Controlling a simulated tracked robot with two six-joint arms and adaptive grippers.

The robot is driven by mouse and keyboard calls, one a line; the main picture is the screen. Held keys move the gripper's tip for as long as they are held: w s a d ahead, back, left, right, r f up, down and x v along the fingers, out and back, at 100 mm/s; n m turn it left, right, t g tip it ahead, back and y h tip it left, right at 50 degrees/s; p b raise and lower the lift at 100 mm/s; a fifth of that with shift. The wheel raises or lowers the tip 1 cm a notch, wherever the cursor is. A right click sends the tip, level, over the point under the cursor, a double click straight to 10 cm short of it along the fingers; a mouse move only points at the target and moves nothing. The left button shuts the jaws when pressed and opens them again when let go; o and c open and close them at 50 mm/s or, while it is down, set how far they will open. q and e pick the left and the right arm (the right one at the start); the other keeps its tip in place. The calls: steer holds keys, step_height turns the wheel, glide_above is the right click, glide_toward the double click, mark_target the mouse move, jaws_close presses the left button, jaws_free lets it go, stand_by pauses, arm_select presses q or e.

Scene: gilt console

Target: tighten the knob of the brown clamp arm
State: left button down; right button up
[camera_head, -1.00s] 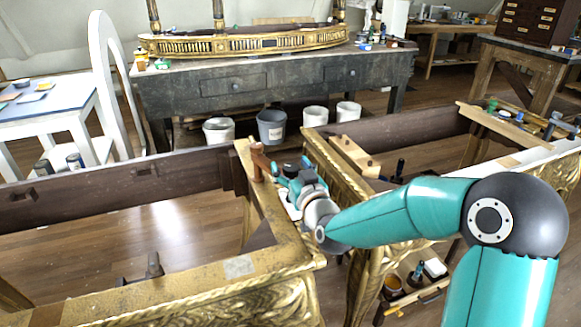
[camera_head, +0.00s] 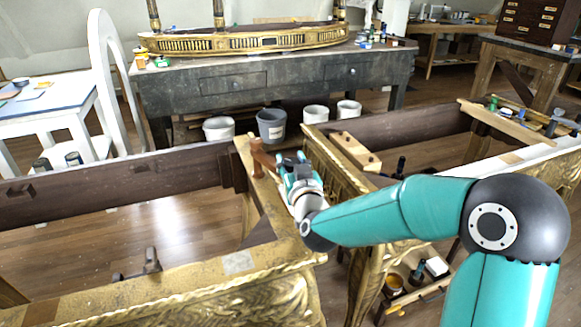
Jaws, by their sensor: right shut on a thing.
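The brown clamp arm (camera_head: 257,150) stands at the corner of the gilt console frame (camera_head: 243,148), with its short bar reaching right toward my right gripper. My right gripper (camera_head: 281,164) comes in from the right, at the right end of that bar. It is shut on the knob of the brown clamp arm; its fingers and housing hide the knob almost wholly. My left gripper is not in view.
A second gilt frame (camera_head: 345,178) stands close on the right, a narrow gap between. A wooden block with holes (camera_head: 356,150) lies on it. A dark clamp (camera_head: 150,262) sits at the left frame's front rail. White and grey buckets (camera_head: 271,126) stand behind.

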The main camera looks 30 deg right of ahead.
stand_by(0.3)
steer(key=o, duration=1.2)
steer(key=shift+c, duration=0.2)
steer(key=v, duration=1.2)
steer(key=shift+a, duration=0.15)
steer(key=shift+w, duration=0.1)
